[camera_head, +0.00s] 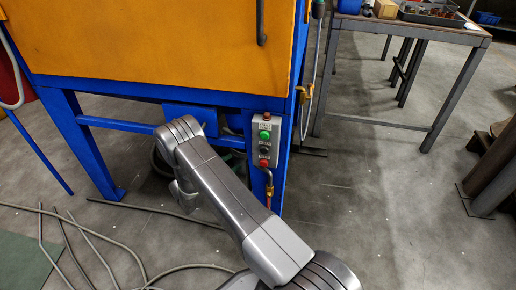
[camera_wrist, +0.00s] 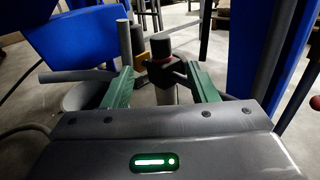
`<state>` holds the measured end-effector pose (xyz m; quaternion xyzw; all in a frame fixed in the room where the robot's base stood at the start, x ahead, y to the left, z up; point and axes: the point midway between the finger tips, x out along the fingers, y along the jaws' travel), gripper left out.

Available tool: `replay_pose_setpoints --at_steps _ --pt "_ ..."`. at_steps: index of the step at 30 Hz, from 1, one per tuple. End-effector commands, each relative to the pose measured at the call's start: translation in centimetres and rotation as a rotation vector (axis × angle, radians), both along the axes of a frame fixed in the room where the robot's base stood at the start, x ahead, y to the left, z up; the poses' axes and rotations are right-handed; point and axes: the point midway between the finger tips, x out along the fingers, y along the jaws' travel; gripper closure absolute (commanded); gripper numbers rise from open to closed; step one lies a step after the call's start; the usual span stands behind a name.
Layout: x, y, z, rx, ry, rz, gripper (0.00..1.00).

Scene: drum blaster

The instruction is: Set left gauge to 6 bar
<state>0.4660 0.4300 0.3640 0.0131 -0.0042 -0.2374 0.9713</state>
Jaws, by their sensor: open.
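In the wrist view, my gripper (camera_wrist: 159,72) is open, with its two green fingers spread apart. A black knob (camera_wrist: 160,46) with a thin red ring below it stands upright on a pale cylindrical body (camera_wrist: 165,95). It shows between the fingers, seemingly just beyond or level with their tips; I cannot tell whether either finger touches it. No gauge face or pressure reading can be made out in either view. In the head view, my arm reaches towards the blue frame under the orange cabinet, and the fingers are hidden or too small to make out.
The orange cabinet (camera_head: 160,45) stands on blue legs (camera_head: 85,145). A grey control box (camera_head: 264,140) with green, black and red buttons is on the right leg, close beside my arm. Hoses (camera_head: 120,265) lie on the floor at left. A metal table (camera_head: 430,30) stands back right.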

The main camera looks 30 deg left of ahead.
Motion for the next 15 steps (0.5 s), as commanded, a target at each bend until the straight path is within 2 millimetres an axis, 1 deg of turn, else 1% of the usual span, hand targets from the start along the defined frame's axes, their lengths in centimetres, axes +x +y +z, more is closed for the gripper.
replay_pose_setpoints --at_steps 2,5,8,15 --pt "0.2 -0.2 -0.1 0.0 0.003 0.006 0.47" --pt "1.1 -0.7 -0.2 0.0 0.003 0.003 0.47" --pt "2.6 -1.6 -0.3 -0.001 0.003 0.001 0.47" --pt "7.3 -4.0 -0.4 0.001 0.002 0.0 0.47"
